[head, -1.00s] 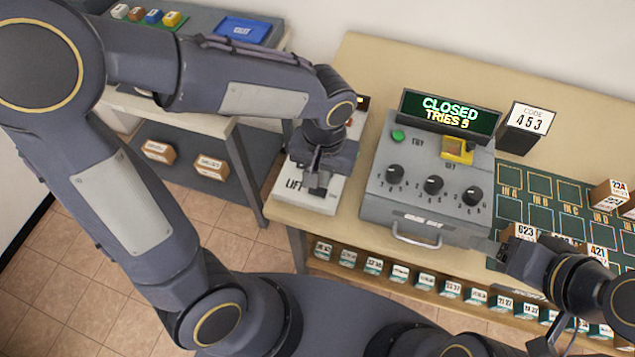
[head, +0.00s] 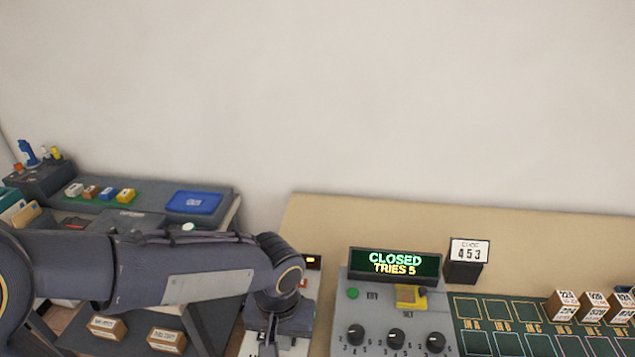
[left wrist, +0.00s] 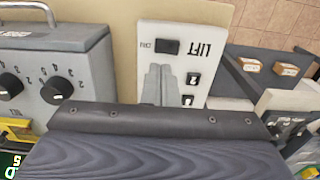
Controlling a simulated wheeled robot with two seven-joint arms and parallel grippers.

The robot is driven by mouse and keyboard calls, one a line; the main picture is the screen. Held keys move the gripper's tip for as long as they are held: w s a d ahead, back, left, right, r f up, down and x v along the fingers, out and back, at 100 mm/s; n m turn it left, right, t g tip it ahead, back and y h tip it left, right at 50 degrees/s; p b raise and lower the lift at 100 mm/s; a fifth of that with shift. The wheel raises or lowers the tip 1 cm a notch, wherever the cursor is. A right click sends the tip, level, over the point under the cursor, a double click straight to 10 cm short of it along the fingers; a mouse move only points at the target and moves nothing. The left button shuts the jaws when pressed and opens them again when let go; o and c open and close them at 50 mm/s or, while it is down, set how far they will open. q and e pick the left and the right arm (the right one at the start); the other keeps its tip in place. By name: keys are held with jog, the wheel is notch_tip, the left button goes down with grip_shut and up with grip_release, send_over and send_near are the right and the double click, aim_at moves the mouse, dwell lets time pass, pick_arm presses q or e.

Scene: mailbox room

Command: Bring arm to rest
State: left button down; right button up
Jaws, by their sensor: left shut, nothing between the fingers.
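My left arm reaches in from the left in the head view, and its gripper (head: 268,343) points down at the bottom edge, over the lift panel. In the left wrist view the fingers (left wrist: 160,82) are shut together with nothing between them. They are in front of the white lift panel (left wrist: 215,55), which has a dark display and buttons marked 2 and 1. Whether they touch it I cannot tell. My right arm and gripper are in neither view.
The grey code box (head: 370,320) with knobs stands right of my left gripper; its display (head: 394,264) reads CLOSED, TRIES 5. A code card (head: 468,252) shows 453. A green mat (head: 510,343) with labelled boxes lies right. A side table with a blue tray (head: 193,202) is left.

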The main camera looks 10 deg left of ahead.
pick_arm(q)
jog(key=s+a+r+n+t+h, duration=0.1)
jog(key=s+a+r+t+h, duration=0.1)
jog(key=s+a, duration=0.3)
jog(key=s+a+r+n+t+h, duration=0.1)
jog(key=s+a+r+t, duration=0.2)
jog(key=s+a+r, duration=0.1)
jog(key=shift+s+a+r+t+h, duration=0.35)
jog(key=shift+s+a, duration=0.35)
jog(key=shift+a, duration=0.25)
